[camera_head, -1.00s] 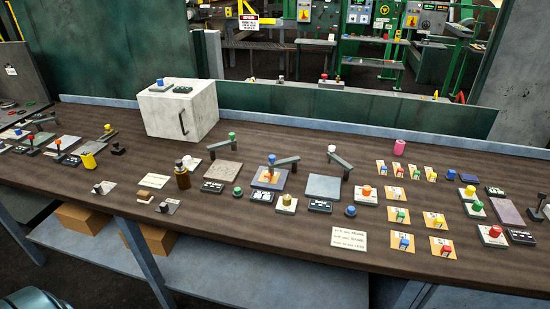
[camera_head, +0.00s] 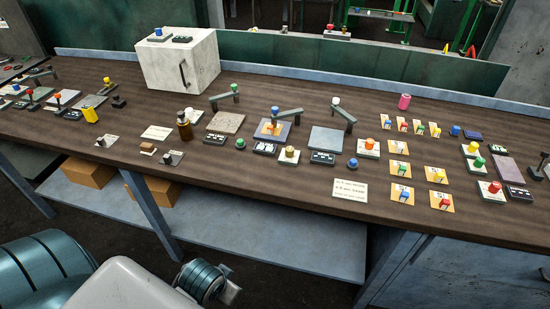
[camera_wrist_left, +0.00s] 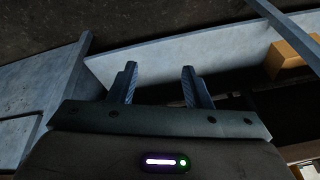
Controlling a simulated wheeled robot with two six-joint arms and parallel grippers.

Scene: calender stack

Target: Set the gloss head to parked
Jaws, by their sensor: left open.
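Three grey swing arms with coloured knobs stand on the brown bench: a green-knobbed arm (camera_head: 223,97), a blue-knobbed arm (camera_head: 287,114) and a white-knobbed arm (camera_head: 344,115). Each is by a flat square plate. I cannot tell which one is the gloss head; the labels are too small to read. The blue-knobbed arm reaches over a plate with an orange piece (camera_head: 271,128). My left gripper (camera_wrist_left: 159,74) is open and empty in the left wrist view, below bench height near the lower shelf. My right gripper is not in view.
A white cabinet (camera_head: 178,62) stands at the back left. A brown bottle (camera_head: 185,127), small switches and dark indicator boxes crowd the bench. A written card (camera_head: 350,190) lies near the front edge. Cardboard boxes (camera_head: 89,172) sit on the lower shelf (camera_head: 255,238).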

